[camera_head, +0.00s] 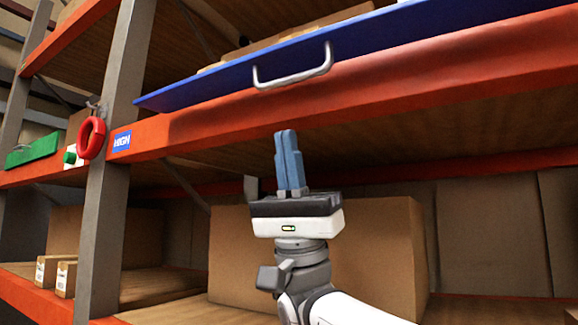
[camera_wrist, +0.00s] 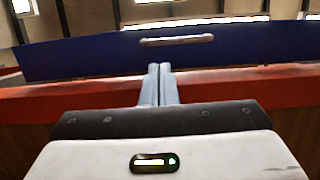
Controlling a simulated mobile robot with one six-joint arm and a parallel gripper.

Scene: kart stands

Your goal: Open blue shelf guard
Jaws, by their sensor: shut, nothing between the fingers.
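The blue shelf guard (camera_head: 390,38) is a long blue panel along the orange beam of the upper shelf. It leans outward at a slant, with a grey bar handle (camera_head: 293,72) on its face. In the wrist view the guard (camera_wrist: 90,55) spans the upper part, with its handle (camera_wrist: 176,40) above my fingertips. My gripper (camera_head: 286,134) points up below the handle, in front of the beam. Its blue-grey fingers are shut together with nothing between them, and it looks apart from the handle. The fingers (camera_wrist: 160,70) also show in the wrist view.
The orange beam (camera_head: 420,95) runs behind and above my gripper. A grey post (camera_head: 122,80) stands left, with a blue "HIGH" label (camera_head: 122,141) beside it. A red ring (camera_head: 91,138) and a green panel (camera_head: 35,148) are further left. A large cardboard box (camera_head: 385,250) sits on the lower shelf.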

